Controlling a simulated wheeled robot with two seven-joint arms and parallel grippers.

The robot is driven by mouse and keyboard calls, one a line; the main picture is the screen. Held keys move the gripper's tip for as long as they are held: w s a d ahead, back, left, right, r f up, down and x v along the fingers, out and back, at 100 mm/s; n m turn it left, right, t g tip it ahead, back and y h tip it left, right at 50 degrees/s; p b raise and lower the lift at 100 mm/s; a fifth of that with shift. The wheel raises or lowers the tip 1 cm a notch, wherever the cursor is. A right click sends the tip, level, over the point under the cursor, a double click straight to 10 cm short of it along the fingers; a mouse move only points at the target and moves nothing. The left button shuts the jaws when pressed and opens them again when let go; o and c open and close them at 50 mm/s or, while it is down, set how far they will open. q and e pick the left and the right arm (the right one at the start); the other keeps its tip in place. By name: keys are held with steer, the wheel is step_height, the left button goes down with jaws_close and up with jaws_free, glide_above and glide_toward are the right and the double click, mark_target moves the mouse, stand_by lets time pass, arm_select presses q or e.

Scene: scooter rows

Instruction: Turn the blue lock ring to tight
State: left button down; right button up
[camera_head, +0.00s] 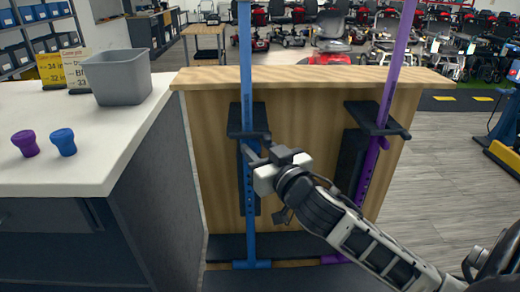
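A tall blue pole (250,205) stands upright in front of a wooden panel, in a dark bracket (236,122). My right gripper (255,152) reaches in from the lower right, with its fingertips at the blue pole just below this bracket. The blue lock ring cannot be made out apart from the pole and the fingers. The fingers are too small and too covered to tell whether they are closed on it. My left gripper is not in view.
A purple pole (375,165) stands in a similar bracket to the right. A white counter (95,165) at left holds a blue knob (63,142), a purple knob (25,143), a grey bin (118,78) and yellow sign cards (52,70).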

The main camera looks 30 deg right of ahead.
jaws_close()
steer(key=shift+a, duration=0.1)
steer(key=shift+w+a+f+m+g+h+b, duration=0.1)
steer(key=shift+a+m+g+h+b, duration=0.15)
steer(key=shift+m+h, duration=0.5)
steer(key=shift+w+a+m+g+h+b, duration=0.15)
steer(key=shift+a+m+h, duration=0.25)
steer(key=shift+h, duration=0.55)
steer(key=shift+a+m+g+h+b, duration=0.2)
steer(key=shift+m+g+h+b, duration=0.25)
steer(key=shift+m+h, duration=0.55)
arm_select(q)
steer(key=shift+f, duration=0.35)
arm_select(e)
steer(key=shift+h, duration=0.3)
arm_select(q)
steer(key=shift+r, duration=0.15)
